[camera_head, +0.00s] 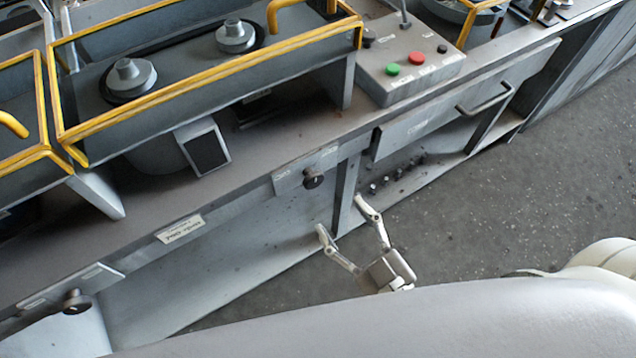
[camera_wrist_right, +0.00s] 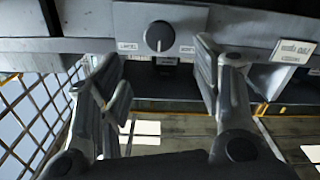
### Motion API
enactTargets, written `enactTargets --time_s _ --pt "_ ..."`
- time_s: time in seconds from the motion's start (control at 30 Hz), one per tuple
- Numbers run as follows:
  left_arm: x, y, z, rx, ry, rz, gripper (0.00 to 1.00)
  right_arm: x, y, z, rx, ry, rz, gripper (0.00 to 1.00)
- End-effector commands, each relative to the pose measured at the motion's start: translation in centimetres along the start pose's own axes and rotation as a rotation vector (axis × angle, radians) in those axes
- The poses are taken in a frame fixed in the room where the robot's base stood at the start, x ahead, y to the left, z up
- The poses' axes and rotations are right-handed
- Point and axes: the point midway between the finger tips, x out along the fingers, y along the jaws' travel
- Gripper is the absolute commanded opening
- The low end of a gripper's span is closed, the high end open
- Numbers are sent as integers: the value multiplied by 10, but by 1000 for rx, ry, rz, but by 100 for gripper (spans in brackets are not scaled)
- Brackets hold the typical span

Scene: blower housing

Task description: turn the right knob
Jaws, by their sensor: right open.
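The right knob (camera_head: 313,178) is a small dark round knob on a grey plate on the front of the bench. It also shows in the wrist view (camera_wrist_right: 160,36), near the top centre, with a pale marker line on its face and a label on each side. My right gripper (camera_head: 340,216) is open and empty, its two fingers pointing at the bench front just below and right of the knob. In the wrist view the fingers of my right gripper (camera_wrist_right: 157,55) stand apart to either side below the knob, not touching it. My left gripper is out of view.
A second dark knob (camera_head: 76,301) sits at the lower left. A control box (camera_head: 410,64) with green, red and black buttons stands on the bench. A drawer with a handle (camera_head: 485,98) is to the right. Yellow-railed housings (camera_head: 205,75) stand behind. Open floor (camera_head: 500,190) lies right.

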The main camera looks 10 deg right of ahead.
Motion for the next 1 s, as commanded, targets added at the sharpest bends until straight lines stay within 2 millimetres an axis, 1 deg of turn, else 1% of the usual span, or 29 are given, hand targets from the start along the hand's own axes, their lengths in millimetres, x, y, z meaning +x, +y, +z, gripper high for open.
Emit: enactTargets --time_s 0.03,0.3,0.5,0.7,1.0 --pt "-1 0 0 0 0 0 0 9 1 -2 0 4 2 59" --pt "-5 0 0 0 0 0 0 51 0 -2 2 4 2 59" --pt "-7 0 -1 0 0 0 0 76 0 -1 1 1 0 59" --pt "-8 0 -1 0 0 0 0 89 0 0 1 0 -1 59" --pt "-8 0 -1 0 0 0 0 91 0 0 1 0 -2 59"
